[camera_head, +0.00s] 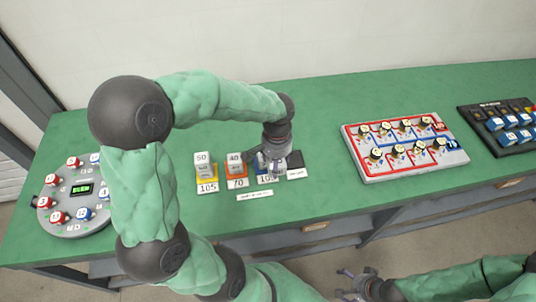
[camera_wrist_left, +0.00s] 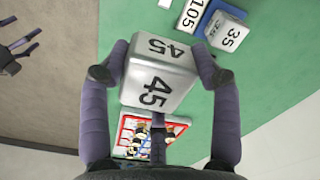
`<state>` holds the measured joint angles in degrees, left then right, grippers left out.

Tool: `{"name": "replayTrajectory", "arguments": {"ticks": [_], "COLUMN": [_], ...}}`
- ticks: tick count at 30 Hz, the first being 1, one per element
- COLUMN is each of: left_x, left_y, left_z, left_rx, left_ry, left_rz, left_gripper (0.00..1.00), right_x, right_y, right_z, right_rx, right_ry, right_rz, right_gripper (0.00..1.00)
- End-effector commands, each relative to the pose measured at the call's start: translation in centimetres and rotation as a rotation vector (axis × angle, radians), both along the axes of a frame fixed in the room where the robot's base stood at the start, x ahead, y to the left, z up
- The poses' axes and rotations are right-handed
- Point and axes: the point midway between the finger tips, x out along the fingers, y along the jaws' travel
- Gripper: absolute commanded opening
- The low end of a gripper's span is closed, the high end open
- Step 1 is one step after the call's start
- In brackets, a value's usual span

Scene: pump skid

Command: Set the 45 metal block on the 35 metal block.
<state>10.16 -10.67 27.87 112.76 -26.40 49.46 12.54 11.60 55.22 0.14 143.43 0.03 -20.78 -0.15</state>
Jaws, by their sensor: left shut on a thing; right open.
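My left gripper (camera_wrist_left: 157,66) is shut on the 45 metal block (camera_wrist_left: 157,88), with a finger on each side of it. The numbers on two of its faces show in the left wrist view. The 35 metal block (camera_wrist_left: 226,34) sits on a blue pad (camera_wrist_left: 209,10) beside a 105 label, apart from the held block in that view. In the head view my left gripper (camera_head: 272,158) is over the blue pad and largely hides the blocks there. My right gripper (camera_head: 355,284) is open and empty at the bottom, off the table's front edge.
A 50 block (camera_head: 203,160) stands on a yellow pad and a 40 block (camera_head: 235,160) on an orange pad, just left of my gripper. A black pad (camera_head: 296,160) is to the right. A red-blue knob board (camera_head: 405,165) stands further right, a round dial panel (camera_head: 72,200) far left.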

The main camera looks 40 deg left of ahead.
Motion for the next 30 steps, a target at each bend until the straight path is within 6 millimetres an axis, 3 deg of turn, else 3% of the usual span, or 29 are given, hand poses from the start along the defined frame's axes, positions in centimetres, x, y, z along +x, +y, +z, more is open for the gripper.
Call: {"name": "replayTrajectory", "arguments": {"ticks": [5,9,22,30], "left_x": [-2.2,-2.3,4.0,6.4], "left_y": [1.5,2.2,7.9,10.1], "left_z": [1.6,1.5,-2.4,-6.4], "left_rx": [0.000,0.000,0.000,0.000], "left_ry": [-0.002,0.000,0.001,0.001], "left_rz": [0.012,0.013,0.015,0.012], "left_gripper": [0.04,0.04,0.04,0.04], "right_x": [0.0,0.0,0.0,0.0], "right_y": [0.0,0.0,0.0,0.0], "right_z": [0.5,0.4,-0.9,-1.8], "right_rx": [0.000,0.000,0.000,0.000], "right_ry": [0.000,0.000,0.000,0.000], "right_rz": [0.000,0.000,0.000,0.000], "right_gripper": [0.87,0.87,0.87,0.87]}}
